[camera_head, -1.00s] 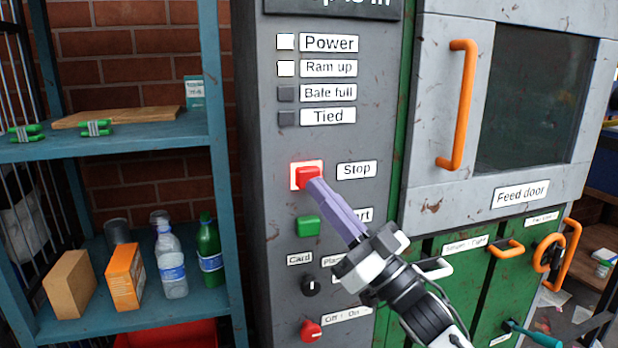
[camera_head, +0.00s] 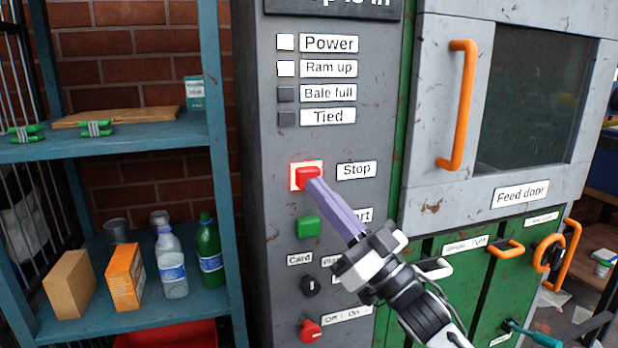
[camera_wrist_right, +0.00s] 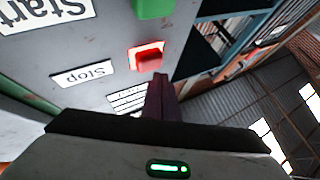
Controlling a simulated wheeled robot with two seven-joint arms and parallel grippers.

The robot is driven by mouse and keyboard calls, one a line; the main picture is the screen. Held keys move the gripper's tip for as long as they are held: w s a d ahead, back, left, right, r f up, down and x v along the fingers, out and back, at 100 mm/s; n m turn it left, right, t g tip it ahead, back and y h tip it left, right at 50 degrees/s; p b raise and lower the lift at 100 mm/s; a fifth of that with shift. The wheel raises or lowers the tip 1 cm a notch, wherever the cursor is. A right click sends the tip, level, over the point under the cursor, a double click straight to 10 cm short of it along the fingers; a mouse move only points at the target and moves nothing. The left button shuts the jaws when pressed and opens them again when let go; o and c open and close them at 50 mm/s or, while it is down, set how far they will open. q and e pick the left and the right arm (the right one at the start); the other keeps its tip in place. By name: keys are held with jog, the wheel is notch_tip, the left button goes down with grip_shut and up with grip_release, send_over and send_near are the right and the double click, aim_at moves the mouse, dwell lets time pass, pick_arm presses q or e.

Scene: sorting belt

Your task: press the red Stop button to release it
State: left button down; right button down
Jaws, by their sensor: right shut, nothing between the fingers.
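The red Stop button (camera_head: 304,174) sits in a lit, pale-red square frame on the grey control panel, left of its "Stop" label (camera_head: 356,170). My right gripper (camera_head: 313,186) is shut and empty, with its purple fingertips at the lower right edge of the button. In the right wrist view the button (camera_wrist_right: 148,53) shows just beyond the shut fingertips (camera_wrist_right: 160,80). I cannot tell whether the tips touch it. My left gripper is not in view.
The green Start button (camera_head: 308,227) is close below, its label partly hidden by my fingers. A black knob (camera_head: 311,286) and a red knob (camera_head: 311,330) sit lower. The orange feed door handle (camera_head: 458,105) juts out at right. A blue shelf (camera_head: 110,137) stands at left.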

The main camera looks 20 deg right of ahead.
jog(key=shift+w, duration=0.25)
jog(key=shift+w, duration=0.6)
dwell(0.7)
jog(key=shift+s, duration=0.15)
jog(key=shift+s+p, duration=0.4)
jog(key=shift+s, duration=0.55)
jog(key=s+p, duration=0.2)
jog(key=s, duration=0.4)
jog(key=shift+d, duration=0.1)
